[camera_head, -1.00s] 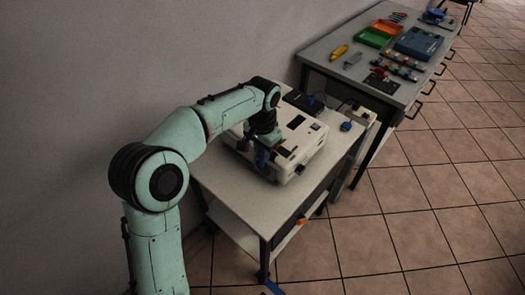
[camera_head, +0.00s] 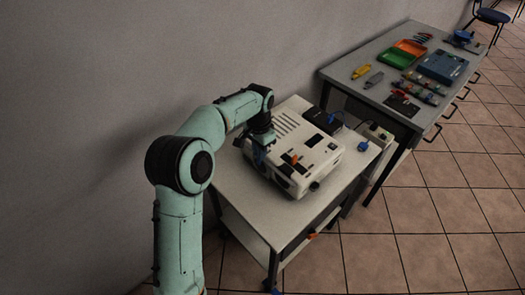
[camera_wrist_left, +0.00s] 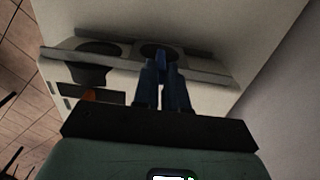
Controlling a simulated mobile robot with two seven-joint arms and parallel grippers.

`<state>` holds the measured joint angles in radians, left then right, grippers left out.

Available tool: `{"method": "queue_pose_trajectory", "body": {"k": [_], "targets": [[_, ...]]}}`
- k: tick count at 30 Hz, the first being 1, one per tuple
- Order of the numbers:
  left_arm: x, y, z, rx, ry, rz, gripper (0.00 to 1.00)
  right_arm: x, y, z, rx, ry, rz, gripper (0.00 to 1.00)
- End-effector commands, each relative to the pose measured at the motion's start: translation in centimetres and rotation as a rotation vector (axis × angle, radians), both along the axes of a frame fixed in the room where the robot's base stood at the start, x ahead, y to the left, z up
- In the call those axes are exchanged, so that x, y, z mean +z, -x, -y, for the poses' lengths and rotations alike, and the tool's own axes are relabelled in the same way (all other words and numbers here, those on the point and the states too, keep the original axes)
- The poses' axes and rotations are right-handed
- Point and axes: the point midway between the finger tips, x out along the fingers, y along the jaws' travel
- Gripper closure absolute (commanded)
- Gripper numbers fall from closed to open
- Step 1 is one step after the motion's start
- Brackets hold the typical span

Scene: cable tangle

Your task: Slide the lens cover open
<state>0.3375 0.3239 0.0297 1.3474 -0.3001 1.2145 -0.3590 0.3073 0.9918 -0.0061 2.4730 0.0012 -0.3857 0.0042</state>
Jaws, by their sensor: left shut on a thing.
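A white projector (camera_head: 318,165) sits on the small table. In the left wrist view its pale face (camera_wrist_left: 215,92) carries a long rail (camera_wrist_left: 205,77) and two dark round shapes, one (camera_wrist_left: 98,47) at left and one behind the fingertips. My left gripper (camera_head: 261,156) is at the projector's left front side. In the left wrist view its dark blue fingers (camera_wrist_left: 161,72) are shut on a small blue tab (camera_wrist_left: 162,62) by the rail. The fingers partly hide the right round shape. I cannot clearly tell the lens cover's outline. My right gripper is not in view.
The small table (camera_head: 228,185) has bare room at its front left. A workbench (camera_head: 352,58) with trays and tools stands beyond. The wall is close on the left.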

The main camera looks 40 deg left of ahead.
Motion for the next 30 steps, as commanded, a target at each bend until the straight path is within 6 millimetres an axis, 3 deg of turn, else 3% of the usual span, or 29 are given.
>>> {"method": "queue_pose_trajectory", "body": {"k": [2,3,5,13,17,30], "targets": [[0.2,-0.1,-0.4,0.004,-0.009,0.007,1.00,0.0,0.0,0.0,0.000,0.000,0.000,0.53],[0.2,0.0,-0.4,0.004,-0.010,0.007,0.75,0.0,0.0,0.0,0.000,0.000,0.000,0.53],[0.2,0.0,-0.4,0.004,-0.010,0.006,0.62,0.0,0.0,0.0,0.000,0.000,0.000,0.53],[0.2,0.0,-0.2,0.003,-0.007,0.004,0.62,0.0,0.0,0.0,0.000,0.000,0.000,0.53],[1.1,-0.1,-0.2,0.003,-0.007,0.006,0.62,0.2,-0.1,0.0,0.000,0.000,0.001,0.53],[10.4,-0.1,-0.3,0.003,-0.007,0.008,0.62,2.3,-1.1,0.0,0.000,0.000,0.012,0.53]]}}
